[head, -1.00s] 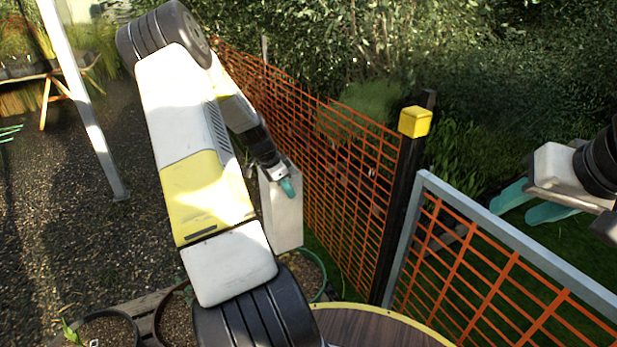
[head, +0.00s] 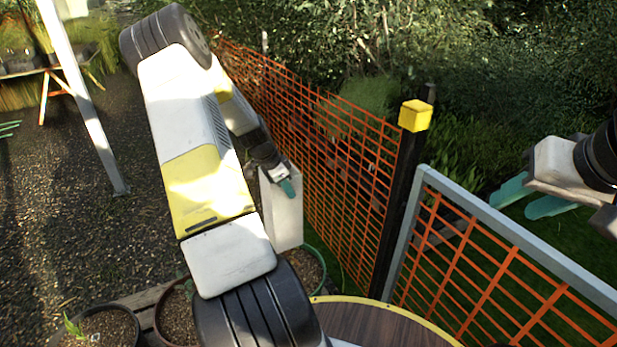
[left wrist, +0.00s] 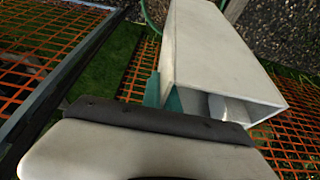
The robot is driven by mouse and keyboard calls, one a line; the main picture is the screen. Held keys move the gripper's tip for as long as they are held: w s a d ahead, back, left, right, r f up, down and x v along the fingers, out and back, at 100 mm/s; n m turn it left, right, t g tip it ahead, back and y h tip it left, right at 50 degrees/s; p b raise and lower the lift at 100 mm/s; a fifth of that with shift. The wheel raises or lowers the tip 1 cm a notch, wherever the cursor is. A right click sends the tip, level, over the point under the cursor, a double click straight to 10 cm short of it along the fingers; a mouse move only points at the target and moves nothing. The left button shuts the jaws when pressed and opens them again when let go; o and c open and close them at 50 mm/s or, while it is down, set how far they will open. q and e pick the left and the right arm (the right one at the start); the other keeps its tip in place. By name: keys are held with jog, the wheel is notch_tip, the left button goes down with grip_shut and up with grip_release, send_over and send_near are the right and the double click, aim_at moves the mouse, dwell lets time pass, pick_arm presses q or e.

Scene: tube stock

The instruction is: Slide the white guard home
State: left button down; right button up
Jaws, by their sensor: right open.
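The white guard (head: 283,215) is a pale, hollow, box-like sleeve, standing nearly upright beside the orange mesh fence in the head view. In the left wrist view the guard (left wrist: 215,50) shows its open end toward the camera, with a pale rounded shape inside. My left gripper (head: 287,188) is at the guard's top edge. In the left wrist view its teal fingers (left wrist: 163,95) lie on either side of one wall, shut on it. The guard's lower end overlaps a pot; whether it touches is unclear. My right gripper (head: 510,207) is open and empty at the right.
A soil-filled pot (head: 311,268) sits behind the guard's lower end, with other pots (head: 103,328) at the lower left. The orange mesh fence (head: 325,150), a yellow-capped dark post (head: 415,116) and a grey-framed mesh panel (head: 510,245) stand close by. Gravel at left is open.

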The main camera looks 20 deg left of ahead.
pick_arm(q)
send_over(291, 235)
jog(key=shift+w+a+f, duration=0.1)
jog(key=shift+f, duration=3.3)
jog(key=shift+f, duration=3.6)
jog(key=shift+f, duration=3.25)
jog(key=c, duration=1.6)
grip_release()
jog(key=shift+o, duration=0.2)
